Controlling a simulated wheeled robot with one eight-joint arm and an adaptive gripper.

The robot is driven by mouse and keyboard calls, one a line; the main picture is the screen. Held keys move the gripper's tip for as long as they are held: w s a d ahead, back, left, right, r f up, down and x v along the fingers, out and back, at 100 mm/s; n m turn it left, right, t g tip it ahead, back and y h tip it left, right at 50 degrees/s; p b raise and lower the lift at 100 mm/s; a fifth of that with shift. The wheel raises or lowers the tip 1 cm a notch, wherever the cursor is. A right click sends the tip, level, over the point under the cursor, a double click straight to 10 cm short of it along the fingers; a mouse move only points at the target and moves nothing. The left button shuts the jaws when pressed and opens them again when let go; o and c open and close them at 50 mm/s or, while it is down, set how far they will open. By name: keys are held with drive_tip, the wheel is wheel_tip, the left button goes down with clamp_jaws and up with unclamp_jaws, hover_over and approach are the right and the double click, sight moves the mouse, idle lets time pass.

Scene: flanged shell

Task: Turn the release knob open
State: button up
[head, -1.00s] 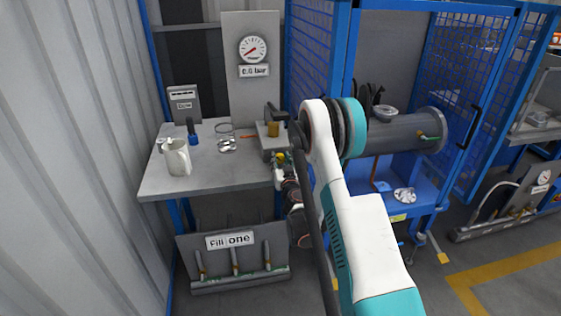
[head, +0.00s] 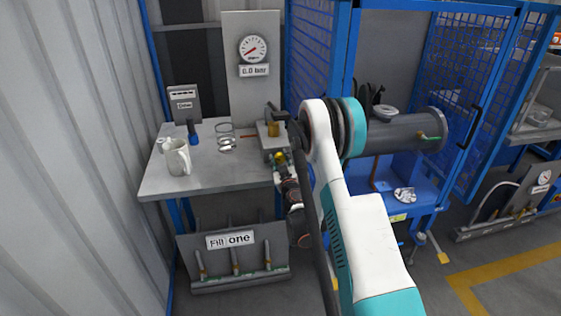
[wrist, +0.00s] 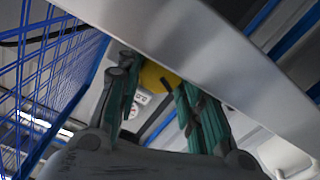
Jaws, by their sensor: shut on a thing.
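The release knob seems to be the small yellow knob (head: 280,156) at the table's right front edge, below a grey block. In the wrist view the round yellow knob (wrist: 157,77) shows between my fingers, partly hidden by a pale metal edge. My gripper (wrist: 155,88) is shut on it, one finger on each side. In the head view my gripper (head: 282,165) is small and largely hidden by my own arm. How far the knob is turned cannot be told.
A grey block with a brass cylinder (head: 273,129) stands beside the knob. The gauge (head: 253,49) reads 0.0 bar. A mug (head: 177,157) and a blue-capped item (head: 192,132) are on the table (head: 212,172). A blue mesh cage with a grey flanged shell (head: 400,133) is at right.

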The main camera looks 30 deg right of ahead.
drive_tip(key=shift+n, duration=0.4)
drive_tip(key=o, duration=1.1)
drive_tip(key=shift+c, duration=0.2)
wheel_tip(320, 180, up, 10)
